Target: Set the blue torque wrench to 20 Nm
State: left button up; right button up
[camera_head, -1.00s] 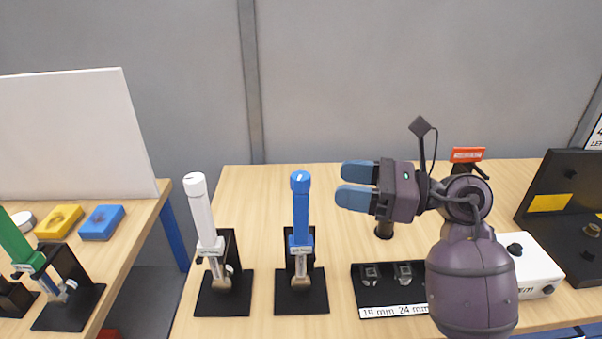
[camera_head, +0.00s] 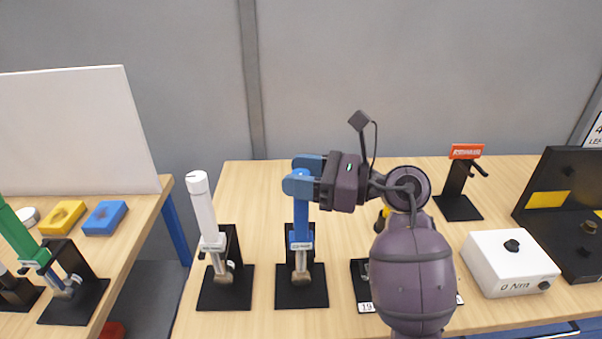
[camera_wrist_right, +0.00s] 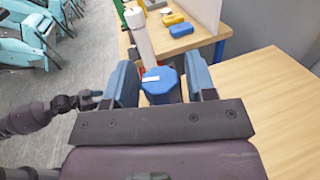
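The blue torque wrench (camera_head: 301,222) stands upright in a black stand on the table, with a small label low on its body. My right gripper (camera_head: 303,176) is at the wrench's top end. In the right wrist view the blue cap (camera_wrist_right: 160,84), with a white mark on top, sits between the two blue fingers (camera_wrist_right: 162,86). A gap shows on each side of the cap, so the gripper is open around it. The wrench's scale is too small to read. My left gripper is not in the head view.
A white torque wrench (camera_head: 204,215) stands in its stand just left. A green wrench (camera_head: 22,237) is on the left table. A white box (camera_head: 510,262) with a knob, reading "0 Nm", stands right. My right arm partly hides a socket tray (camera_head: 366,307).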

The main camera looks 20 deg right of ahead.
jog(key=c, duration=0.7)
jog(key=shift+f+n+g+y+b, duration=0.1)
jog(key=shift+n+g+y+b, duration=1)
jog(key=shift+g, duration=0.8)
jog(key=shift+n+g+b, duration=0.55)
jog(key=shift+n+g, duration=0.05)
jog(key=o, duration=0.9)
jog(key=shift+d, duration=0.1)
